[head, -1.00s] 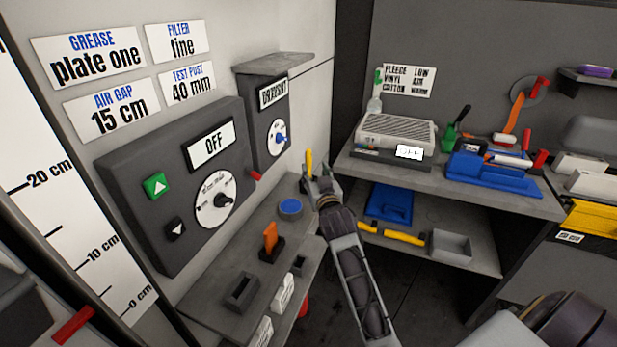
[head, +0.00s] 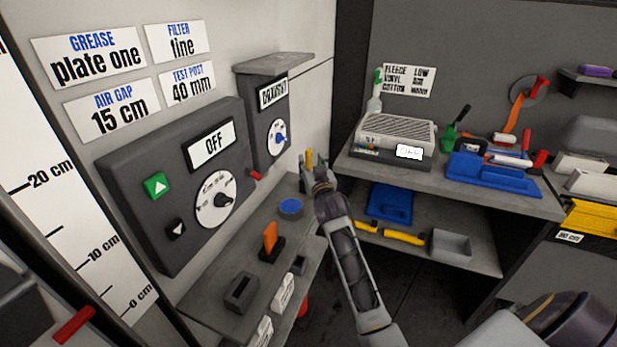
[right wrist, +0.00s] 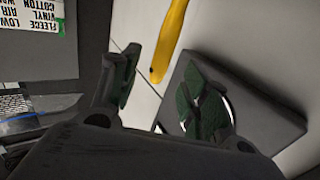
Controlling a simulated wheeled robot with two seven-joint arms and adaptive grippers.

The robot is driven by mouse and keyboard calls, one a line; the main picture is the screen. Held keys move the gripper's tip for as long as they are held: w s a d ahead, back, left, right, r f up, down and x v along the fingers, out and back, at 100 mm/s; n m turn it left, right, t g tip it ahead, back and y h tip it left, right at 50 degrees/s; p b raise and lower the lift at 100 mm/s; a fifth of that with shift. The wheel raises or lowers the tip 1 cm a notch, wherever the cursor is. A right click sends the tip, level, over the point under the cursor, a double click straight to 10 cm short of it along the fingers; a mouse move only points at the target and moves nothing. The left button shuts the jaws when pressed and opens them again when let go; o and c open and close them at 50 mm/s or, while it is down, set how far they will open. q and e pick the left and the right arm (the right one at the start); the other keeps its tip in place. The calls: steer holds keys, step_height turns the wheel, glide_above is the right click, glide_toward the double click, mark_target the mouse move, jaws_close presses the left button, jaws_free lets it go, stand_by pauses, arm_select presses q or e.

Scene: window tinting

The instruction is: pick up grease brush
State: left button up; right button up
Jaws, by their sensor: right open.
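The grease brush appears to be the slim upright yellow handle (head: 309,158) at the far end of the grey shelf below the control boxes. In the right wrist view the yellow handle (right wrist: 170,40) hangs into the picture from the top, between the directions of the two fingers. Its lower part and bristles are hidden or too small to tell. My right gripper (head: 316,164) is open and right at the handle, overlapping it in the head view. In the right wrist view my right gripper (right wrist: 162,92) shows two spread green-padded fingers. I cannot tell whether either touches the handle. My left gripper is not in view.
The grey shelf (head: 215,295) holds a round blue-topped tin (head: 290,207), an orange piece in a dark holder (head: 270,240) and an open dark box (head: 241,291). The draught box (head: 268,120) stands close left of the gripper. A workbench (head: 520,201) with tools is at right.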

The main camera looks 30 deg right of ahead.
mark_target(309, 159)
steer(key=shift+w, duration=0.1)
steer(key=shift+x, duration=2.5)
steer(key=shift+f, duration=0.15)
jaws_close()
